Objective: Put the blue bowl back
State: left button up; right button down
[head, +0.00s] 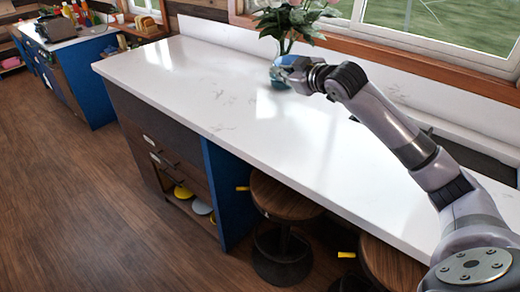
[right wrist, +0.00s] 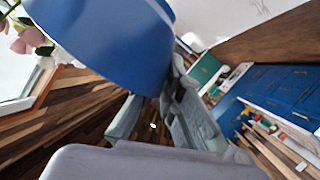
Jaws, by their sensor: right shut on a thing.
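The blue bowl (right wrist: 105,40) fills the upper part of the right wrist view, tilted, with its smooth outer side towards the camera. My right gripper (right wrist: 155,98) is shut on the bowl's edge, with a finger on either side. In the head view my right gripper (head: 284,72) is above the far side of the white counter, by the flower vase. There the bowl is small and hard to tell apart from the gripper and the vase. My left gripper is in neither view.
Flowers (head: 290,18) stand close by the right gripper. The white counter (head: 180,80) is clear to the left. Below it an open shelf holds a yellow dish (head: 182,192) and a grey dish (head: 201,207). A stool (head: 283,200) stands under the counter's front edge.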

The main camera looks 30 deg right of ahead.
jog(key=f+p, duration=0.1)
jog(key=f, duration=0.5)
jog(key=a+f+p, duration=0.1)
jog(key=f, duration=0.6)
jog(key=f+p, duration=0.2)
jog(key=f, duration=0.4)
jog(key=shift+w+a+f, duration=0.2)
jog(key=shift+a+f, duration=0.1)
jog(key=shift+f, duration=0.15)
jog(key=c, duration=2.2)
grip_release()
jog(key=shift+f, duration=0.2)
jog(key=shift+c, duration=0.2)
jog(key=o, duration=0.5)
jog(key=shift+s+r, duration=0.1)
jog(key=shift+r, duration=0.1)
